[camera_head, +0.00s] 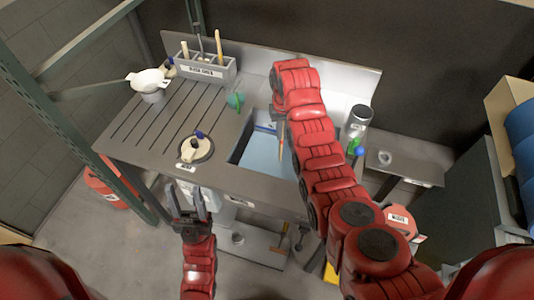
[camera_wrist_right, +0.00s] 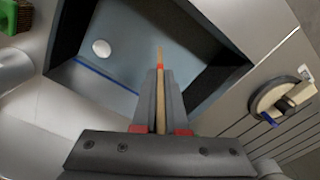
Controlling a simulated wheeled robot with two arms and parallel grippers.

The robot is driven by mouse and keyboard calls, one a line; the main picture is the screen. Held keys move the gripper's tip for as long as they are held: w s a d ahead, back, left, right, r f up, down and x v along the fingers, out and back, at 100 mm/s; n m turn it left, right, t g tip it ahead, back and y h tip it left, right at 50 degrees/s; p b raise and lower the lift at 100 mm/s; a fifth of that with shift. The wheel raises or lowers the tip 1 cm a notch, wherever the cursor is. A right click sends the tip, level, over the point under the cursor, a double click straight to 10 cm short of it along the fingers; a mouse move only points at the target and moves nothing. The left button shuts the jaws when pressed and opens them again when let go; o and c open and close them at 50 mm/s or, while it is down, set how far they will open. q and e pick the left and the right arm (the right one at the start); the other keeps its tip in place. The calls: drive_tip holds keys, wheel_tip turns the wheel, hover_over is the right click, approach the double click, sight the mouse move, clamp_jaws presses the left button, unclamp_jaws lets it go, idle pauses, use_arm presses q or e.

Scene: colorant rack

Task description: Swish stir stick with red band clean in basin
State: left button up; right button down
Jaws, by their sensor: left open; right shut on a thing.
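My right gripper (camera_wrist_right: 161,75) is shut on a thin wooden stir stick (camera_wrist_right: 159,56); a small reddish mark shows on the stick near the fingertips. The stick points into the sink basin (camera_wrist_right: 62,66), a blue-grey well with a round white drain and a blue line on its wall. In the head view the stick (camera_head: 281,148) hangs over the basin's upper part (camera_head: 243,143), beside my red right arm, which hides much of the basin. I cannot tell whether the tip touches water. My left gripper (camera_head: 190,196) is open and empty in front of the counter edge.
A labelled grey caddy (camera_head: 208,71) with sticks stands at the back left. A white funnel-topped container (camera_head: 150,83), a green item (camera_head: 236,101) and a round lidded can (camera_head: 195,149) are on the counter. A metal cylinder (camera_head: 358,118) stands right of the basin.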

idle(0.4)
wheel_tip(320, 180, up, 12)
drive_tip(key=p, duration=1)
drive_tip(key=shift+r, duration=0.1)
